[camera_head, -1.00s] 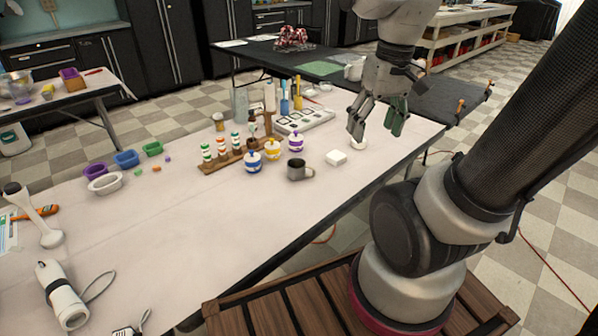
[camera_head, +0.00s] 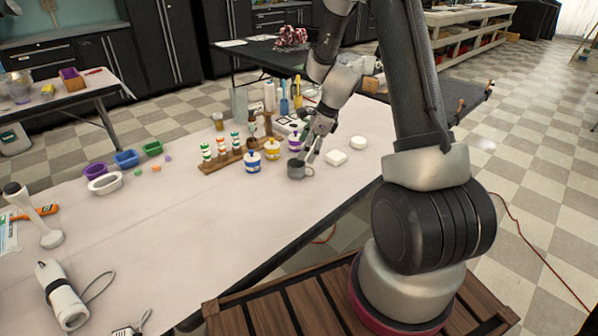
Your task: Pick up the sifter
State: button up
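The sifter looks like a small grey metal cup (camera_head: 295,170) with a handle on its right side. It stands upright on the long pale-topped table (camera_head: 200,230), right of the jars. My gripper (camera_head: 309,158) points down just above and behind the cup's right side, near its rim and handle. Two fingers show with a narrow gap between them, and nothing is seen held. Whether a fingertip touches the cup cannot be told from this view.
Close left of the cup are jars with blue (camera_head: 252,161), yellow (camera_head: 272,149) and purple (camera_head: 294,140) parts. A wooden rack (camera_head: 230,158) of bottles stands farther left. A white block (camera_head: 336,157) and a white round piece (camera_head: 358,142) lie to the right.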

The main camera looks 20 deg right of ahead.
aim_at(297, 164)
jog(key=shift+m, duration=0.4)
jog(key=x, duration=0.7)
jog(key=shift+w+a+f, duration=0.15)
jog(key=shift+a+f, duration=0.15)
jog(key=c, duration=1.1)
